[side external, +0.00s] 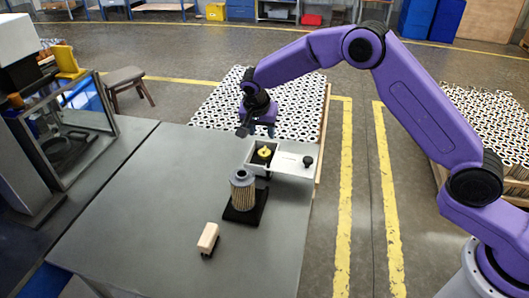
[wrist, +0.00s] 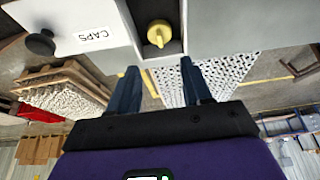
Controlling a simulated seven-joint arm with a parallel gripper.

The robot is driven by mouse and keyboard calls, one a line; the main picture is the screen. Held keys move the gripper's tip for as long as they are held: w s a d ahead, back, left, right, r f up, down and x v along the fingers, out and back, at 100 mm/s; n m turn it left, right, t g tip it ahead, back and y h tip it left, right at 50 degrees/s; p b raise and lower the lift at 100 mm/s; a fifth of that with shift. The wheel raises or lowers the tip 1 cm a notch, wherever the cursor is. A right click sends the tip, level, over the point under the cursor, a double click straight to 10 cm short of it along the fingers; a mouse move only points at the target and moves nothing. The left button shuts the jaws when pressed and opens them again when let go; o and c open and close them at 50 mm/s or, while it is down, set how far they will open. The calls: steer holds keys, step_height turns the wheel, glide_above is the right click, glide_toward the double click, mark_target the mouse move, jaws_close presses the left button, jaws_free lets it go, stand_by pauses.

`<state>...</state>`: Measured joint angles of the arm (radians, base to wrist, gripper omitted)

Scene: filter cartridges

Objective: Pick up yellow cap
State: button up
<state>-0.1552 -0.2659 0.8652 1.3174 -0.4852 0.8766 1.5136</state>
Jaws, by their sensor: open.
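The yellow cap (side external: 264,152) sits in the open compartment of a pale box (side external: 290,163) with a black knob, at the table's far right edge. In the wrist view the yellow cap (wrist: 159,33) shows a raised grip bar, and the lid beside it (wrist: 70,18) bears the label CAPS. My gripper (side external: 257,131) is open and empty, above and just behind the box. In the wrist view my gripper's two dark fingers (wrist: 160,78) are spread apart, with the cap beyond their tips, roughly centred between them. Nothing touches the cap.
A pleated filter cartridge (side external: 242,192) stands upright on a black base (side external: 245,213) in front of the box. A wood-topped block (side external: 208,237) lies nearer the front. A glass-fronted machine (side external: 70,130) stands at left. The grey table (side external: 140,215) is clear at centre left.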

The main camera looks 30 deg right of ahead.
mark_target(264, 148)
steer(key=x, duration=0.9)
steer(key=shift+a+f, duration=0.1)
steer(key=shift+f, duration=0.05)
steer(key=shift+c, duration=0.3)
steer(key=c, duration=0.4)
